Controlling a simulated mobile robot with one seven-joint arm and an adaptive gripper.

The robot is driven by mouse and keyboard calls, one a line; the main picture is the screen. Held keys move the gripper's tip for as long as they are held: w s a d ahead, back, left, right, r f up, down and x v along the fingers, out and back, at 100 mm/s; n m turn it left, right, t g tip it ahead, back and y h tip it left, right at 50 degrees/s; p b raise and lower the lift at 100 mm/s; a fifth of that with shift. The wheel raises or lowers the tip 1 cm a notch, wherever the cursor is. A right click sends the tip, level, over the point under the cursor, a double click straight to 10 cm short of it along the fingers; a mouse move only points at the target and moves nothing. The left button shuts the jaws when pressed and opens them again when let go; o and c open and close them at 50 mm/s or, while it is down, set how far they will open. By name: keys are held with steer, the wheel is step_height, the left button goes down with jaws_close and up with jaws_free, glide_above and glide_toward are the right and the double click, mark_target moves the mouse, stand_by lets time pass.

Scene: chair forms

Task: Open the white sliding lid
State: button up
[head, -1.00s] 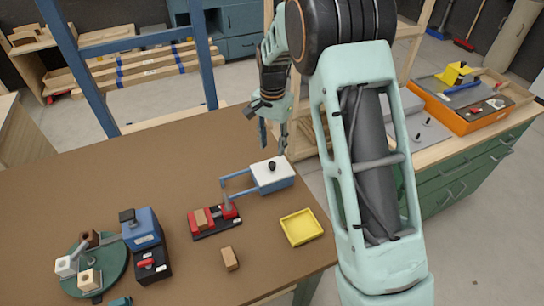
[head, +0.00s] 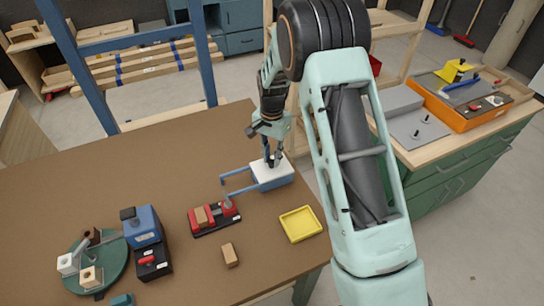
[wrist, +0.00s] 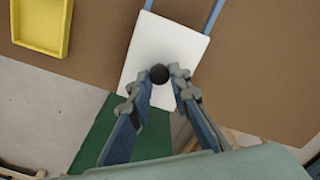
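The white sliding lid (head: 260,167) lies flat on top of a blue box on the brown table. In the wrist view the lid (wrist: 160,47) is a white panel with a round black knob (wrist: 158,74) near its lower part. My gripper (head: 273,159) points down at the lid. In the wrist view my gripper (wrist: 161,77) has one fingertip on each side of the knob, close against it. The knob is mostly hidden by the fingers in the head view. Two blue rails (head: 236,182) extend left from the box, with the lid over the box end.
A yellow tray (head: 301,224) stands in front of the box, near the table edge. A red fixture (head: 214,217) and a wooden block (head: 229,255) are nearby. The space between the rails is clear. The table edge is close to the box's right.

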jaws_close()
steer(key=shift+a, duration=0.1)
steer(key=s+a+b, duration=0.2)
steer(key=s+a, duration=0.2)
steer(key=a, duration=0.5)
steer(key=shift+a, duration=0.15)
steer(key=o, duration=0.7)
jaws_free()
steer(key=shift+r, duration=0.1)
